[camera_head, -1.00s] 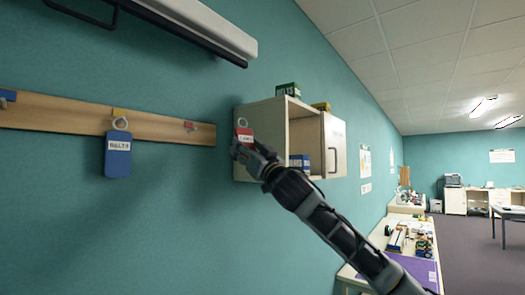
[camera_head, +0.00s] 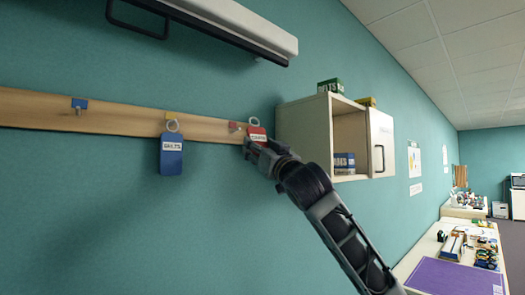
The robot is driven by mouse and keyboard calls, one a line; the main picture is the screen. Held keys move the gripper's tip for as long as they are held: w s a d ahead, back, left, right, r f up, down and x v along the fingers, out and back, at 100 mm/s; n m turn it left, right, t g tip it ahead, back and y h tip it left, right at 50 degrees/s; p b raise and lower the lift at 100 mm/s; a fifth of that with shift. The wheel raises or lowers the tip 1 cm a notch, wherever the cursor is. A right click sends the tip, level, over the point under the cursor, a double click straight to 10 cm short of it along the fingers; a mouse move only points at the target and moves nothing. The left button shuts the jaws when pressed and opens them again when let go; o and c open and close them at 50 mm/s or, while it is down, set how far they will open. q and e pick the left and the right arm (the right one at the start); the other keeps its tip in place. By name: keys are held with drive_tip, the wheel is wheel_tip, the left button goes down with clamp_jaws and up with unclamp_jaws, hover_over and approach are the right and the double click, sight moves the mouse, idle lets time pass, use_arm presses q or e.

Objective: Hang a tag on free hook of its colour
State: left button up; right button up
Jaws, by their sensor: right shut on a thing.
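My right gripper (camera_head: 256,150) is shut on a red tag (camera_head: 258,134) with a white label and a pale ring at its top. The tag is just right of the red-marked hook (camera_head: 235,126) on the wooden rail (camera_head: 40,108); whether they touch I cannot tell. No tag hangs on that hook. A blue tag (camera_head: 172,160) labelled BELTS hangs by its ring from the yellow-marked hook (camera_head: 171,116). The blue-marked hook (camera_head: 79,104) at the left is bare. My left gripper is not in view.
An open wall cabinet (camera_head: 303,125) is close to the right of my gripper, with boxes on top and a blue box (camera_head: 344,162) inside. A white housing with a black bar (camera_head: 225,25) juts out above the rail. Below the rail the wall is clear.

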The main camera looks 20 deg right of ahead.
drive_tip(key=shift+h, duration=0.4)
drive_tip(key=shift+w+a, duration=0.1)
drive_tip(key=shift+w, duration=0.25)
idle(0.3)
drive_tip(key=w+a+f+p, duration=0.1)
drive_tip(key=w+a+p, duration=0.1)
drive_tip(key=w, duration=0.6)
drive_tip(key=shift+w+a+f, duration=0.25)
drive_tip(key=shift+a+f, duration=0.05)
drive_tip(key=shift+a, duration=0.25)
idle(1.4)
idle(0.6)
drive_tip(key=o, duration=0.8)
drive_tip(key=shift+o, duration=0.2)
drive_tip(key=shift+f, duration=0.1)
